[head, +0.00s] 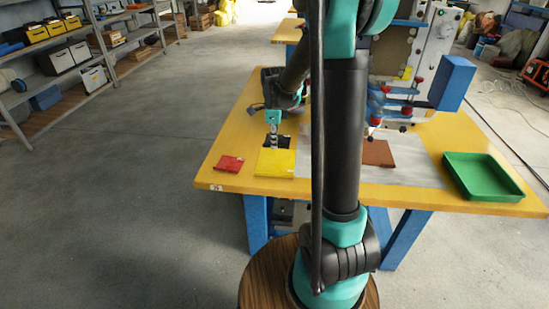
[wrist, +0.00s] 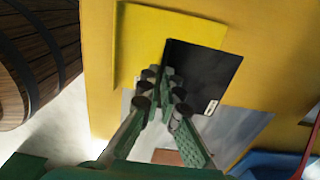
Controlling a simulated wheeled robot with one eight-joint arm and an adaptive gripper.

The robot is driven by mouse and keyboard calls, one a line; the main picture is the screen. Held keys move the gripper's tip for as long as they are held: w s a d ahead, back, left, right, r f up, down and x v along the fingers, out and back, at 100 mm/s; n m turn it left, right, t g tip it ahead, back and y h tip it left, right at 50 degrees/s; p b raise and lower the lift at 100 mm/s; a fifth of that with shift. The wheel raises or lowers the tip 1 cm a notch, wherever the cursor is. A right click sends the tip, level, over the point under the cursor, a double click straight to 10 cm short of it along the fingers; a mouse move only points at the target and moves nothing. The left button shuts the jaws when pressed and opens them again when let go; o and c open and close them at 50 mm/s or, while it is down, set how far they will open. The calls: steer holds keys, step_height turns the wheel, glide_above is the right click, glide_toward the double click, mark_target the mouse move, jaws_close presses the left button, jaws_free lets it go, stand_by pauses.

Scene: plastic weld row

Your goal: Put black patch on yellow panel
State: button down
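The yellow panel (head: 275,163) lies flat on the yellow table, left of my arm. It also shows in the wrist view (wrist: 140,45). The black patch (head: 284,142) is at the panel's back edge in the head view. In the wrist view the black patch (wrist: 203,72) overlaps part of the panel, with a small white label at one corner. My gripper (head: 273,143) points down at the patch. In the wrist view its fingertips (wrist: 161,80) are close together with the patch's edge between them. Whether the patch touches the panel is unclear.
A red piece (head: 229,163) lies left of the panel. A brown panel (head: 378,153) lies on a grey area to the right, below a machine with a blue block (head: 452,83). A green tray (head: 483,175) sits at the table's right end.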

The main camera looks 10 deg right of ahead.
mark_target(274, 164)
steer(key=shift+f, duration=3.65)
steer(key=shift+f, duration=0.1)
steer(key=c, duration=1.7)
jaws_free()
